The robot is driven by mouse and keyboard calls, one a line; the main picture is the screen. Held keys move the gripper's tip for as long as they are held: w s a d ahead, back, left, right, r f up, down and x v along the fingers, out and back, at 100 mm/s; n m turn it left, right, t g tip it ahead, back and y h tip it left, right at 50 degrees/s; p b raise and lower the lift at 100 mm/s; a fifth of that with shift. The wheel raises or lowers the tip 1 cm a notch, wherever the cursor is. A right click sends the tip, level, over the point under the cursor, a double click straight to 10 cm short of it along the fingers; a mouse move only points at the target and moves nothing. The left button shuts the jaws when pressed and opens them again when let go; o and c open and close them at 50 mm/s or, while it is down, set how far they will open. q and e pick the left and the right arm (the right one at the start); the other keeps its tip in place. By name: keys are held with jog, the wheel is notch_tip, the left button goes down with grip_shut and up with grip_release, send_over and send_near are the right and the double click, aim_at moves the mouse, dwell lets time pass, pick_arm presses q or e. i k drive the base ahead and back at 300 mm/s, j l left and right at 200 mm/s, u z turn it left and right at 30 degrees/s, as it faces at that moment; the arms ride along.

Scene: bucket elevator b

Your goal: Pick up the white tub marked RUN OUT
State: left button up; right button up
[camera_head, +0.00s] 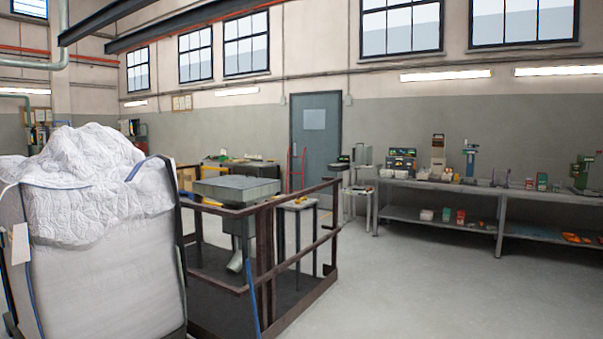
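I cannot make out a white tub marked RUN OUT in the head view. A small whitish container (427,215) sits on the lower shelf of the long workbench at the right, too small for any marking to be read. Neither of my grippers is in view.
A large white bulk bag (100,265) fills the left foreground. Beside it, a brown railing (262,262) surrounds a grey-topped machine (237,190). A workbench (455,187) with tools and bins runs along the right wall. The grey floor (420,290) at the right is clear.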

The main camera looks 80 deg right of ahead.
aim_at(425, 216)
jog(key=l+z, duration=0.25)
jog(key=z, duration=0.15)
jog(key=l+z, duration=0.6)
jog(key=z, duration=0.2)
jog(key=l+z, duration=0.25)
jog(key=z, duration=0.15)
jog(key=i+l+z, duration=0.3)
jog(key=l+z, duration=0.15)
jog(key=i+l+z, duration=0.35)
jog(key=l+z, duration=0.15)
jog(key=i+l+z, duration=0.45)
jog(key=i+z, duration=0.6)
jog(key=i, duration=4.95)
jog(key=i+l+u, duration=0.1)
jog(key=i, duration=0.65)
jog(key=i+l, duration=0.15)
jog(key=i, duration=0.55)
jog(key=i+l+u, duration=0.35)
jog(key=i+l, duration=0.15)
jog(key=i+l+u, duration=0.2)
jog(key=l, duration=0.2)
jog(key=i+l+u, duration=0.2)
jog(key=l, duration=0.15)
jog(key=i+l+u, duration=0.2)
jog(key=l, duration=0.2)
jog(key=j+z, duration=0.2)
jog(key=j, duration=0.4)
jog(key=k+j+z, duration=0.15)
jog(key=j, duration=0.45)
jog(key=i, duration=0.1)
